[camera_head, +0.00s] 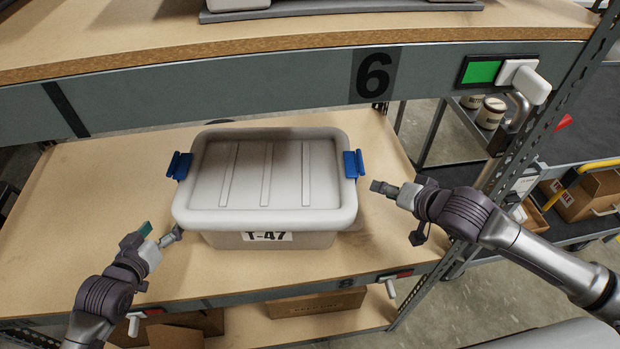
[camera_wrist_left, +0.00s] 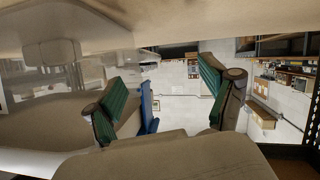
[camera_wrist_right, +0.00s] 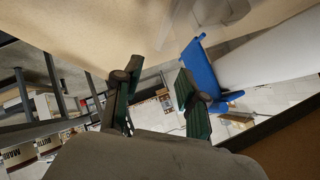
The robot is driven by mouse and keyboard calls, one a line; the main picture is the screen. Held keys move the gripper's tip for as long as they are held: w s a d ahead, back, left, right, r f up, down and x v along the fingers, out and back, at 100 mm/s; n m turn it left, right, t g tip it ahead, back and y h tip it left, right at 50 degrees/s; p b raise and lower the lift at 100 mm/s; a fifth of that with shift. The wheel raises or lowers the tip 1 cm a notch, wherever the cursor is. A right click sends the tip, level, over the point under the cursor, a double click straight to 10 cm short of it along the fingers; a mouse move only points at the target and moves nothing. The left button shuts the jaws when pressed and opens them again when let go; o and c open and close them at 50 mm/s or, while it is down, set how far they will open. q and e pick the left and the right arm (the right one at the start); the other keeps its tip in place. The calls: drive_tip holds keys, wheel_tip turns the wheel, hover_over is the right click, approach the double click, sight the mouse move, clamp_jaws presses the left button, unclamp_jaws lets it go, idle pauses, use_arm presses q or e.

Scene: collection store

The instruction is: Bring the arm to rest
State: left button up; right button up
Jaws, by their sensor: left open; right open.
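My left gripper (camera_head: 160,235) is at the left front of a grey lidded bin (camera_head: 266,178), just off its front left side. In the left wrist view its two green-padded fingers (camera_wrist_left: 165,105) stand apart with nothing held between them. My right gripper (camera_head: 384,189) is beside the bin's right end, a little away from the blue latch (camera_head: 352,164). In the right wrist view its fingers (camera_wrist_right: 152,98) are apart, and a blue latch (camera_wrist_right: 203,72) shows to their right. The bin stands on the shelf with its lid on and carries a label T-47.
The wooden shelf board (camera_head: 95,190) bears the bin, below an upper shelf edge marked 6 (camera_head: 376,75). A metal upright (camera_head: 545,100) stands at the right. A cart with boxes (camera_head: 590,190) is beyond it. Cardboard boxes (camera_head: 315,304) lie on the shelf below.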

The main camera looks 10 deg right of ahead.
use_arm(q)
drive_tip(key=shift+a, duration=2.8)
use_arm(e)
drive_tip(key=shift+r, duration=0.1)
drive_tip(key=o, duration=0.8)
